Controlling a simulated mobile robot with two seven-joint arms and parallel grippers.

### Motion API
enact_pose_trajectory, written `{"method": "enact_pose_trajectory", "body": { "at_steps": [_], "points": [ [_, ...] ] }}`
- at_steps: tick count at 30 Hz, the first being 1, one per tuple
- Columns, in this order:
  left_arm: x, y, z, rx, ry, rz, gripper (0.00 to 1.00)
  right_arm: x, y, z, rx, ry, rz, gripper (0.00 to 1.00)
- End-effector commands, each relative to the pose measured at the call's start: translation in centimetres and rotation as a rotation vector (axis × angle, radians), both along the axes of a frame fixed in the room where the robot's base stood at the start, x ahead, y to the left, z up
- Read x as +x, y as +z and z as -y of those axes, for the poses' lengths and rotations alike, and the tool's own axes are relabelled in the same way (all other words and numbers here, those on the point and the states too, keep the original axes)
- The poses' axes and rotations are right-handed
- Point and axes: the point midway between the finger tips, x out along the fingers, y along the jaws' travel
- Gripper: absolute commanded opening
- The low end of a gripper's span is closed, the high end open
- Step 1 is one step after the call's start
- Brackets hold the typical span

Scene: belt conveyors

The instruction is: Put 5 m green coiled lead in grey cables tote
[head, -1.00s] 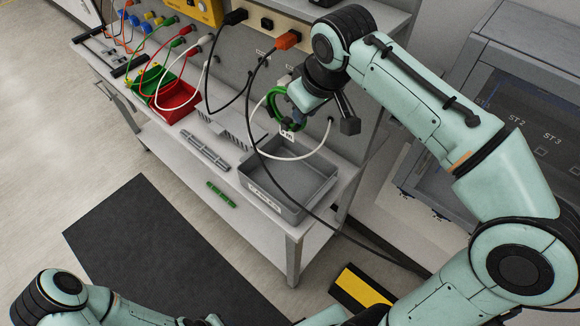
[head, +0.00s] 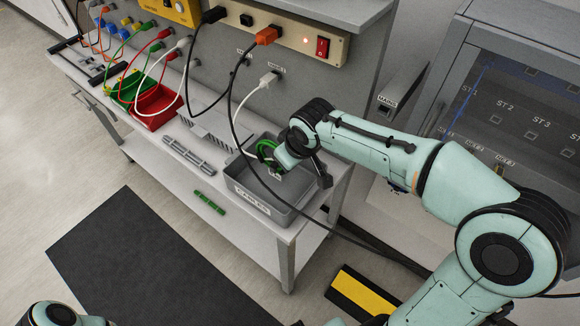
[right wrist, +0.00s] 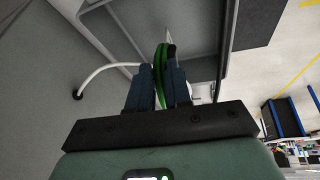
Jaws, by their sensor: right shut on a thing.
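The green coiled lead (head: 266,151) hangs in my right gripper (head: 277,166), over the grey cables tote (head: 252,197) on the bench. In the right wrist view the coil (right wrist: 161,72) sits edge-on between the two fingers of the right gripper (right wrist: 159,88), which are shut on it. The tote's grey walls (right wrist: 205,12) show beyond it. In the head view the arm hides part of the tote's inside and its right side. My left gripper is not in view; only a bit of its arm shows at the bottom left.
Red (head: 158,106) and green (head: 126,88) bins with leads stand left on the bench. A grey slotted strip (head: 190,156) and a green strip (head: 209,202) lie left of the tote. A white cable and a black cable run down close by the tote. A grey cabinet (head: 520,80) stands right.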

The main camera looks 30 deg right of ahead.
Motion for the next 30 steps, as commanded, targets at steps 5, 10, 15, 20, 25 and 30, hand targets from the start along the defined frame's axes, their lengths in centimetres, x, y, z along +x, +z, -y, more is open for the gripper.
{"method": "enact_pose_trajectory", "body": {
  "at_steps": [5, 10, 15, 20, 25, 30],
  "points": [
    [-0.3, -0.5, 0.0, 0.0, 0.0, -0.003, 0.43, 0.0, -2.7, 0.0, 0.0, 0.0, -0.003, 0.0],
    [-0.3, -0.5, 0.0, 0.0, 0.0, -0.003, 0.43, 0.0, -2.9, 0.0, 0.0, 0.0, 0.0, 0.0],
    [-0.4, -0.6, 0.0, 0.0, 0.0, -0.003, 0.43, 0.0, -2.9, 0.0, 0.0, 0.0, 0.0, 0.0],
    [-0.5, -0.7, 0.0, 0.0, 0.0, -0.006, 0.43, 0.0, -3.2, 0.0, 0.0, 0.0, -0.002, 0.41],
    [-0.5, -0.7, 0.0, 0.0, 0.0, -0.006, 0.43, 0.0, -3.1, 0.0, 0.0, 0.0, -0.002, 0.44],
    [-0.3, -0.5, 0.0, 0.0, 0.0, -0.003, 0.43, 0.0, -2.9, 0.0, 0.0, 0.0, -0.001, 0.44]
  ]
}}
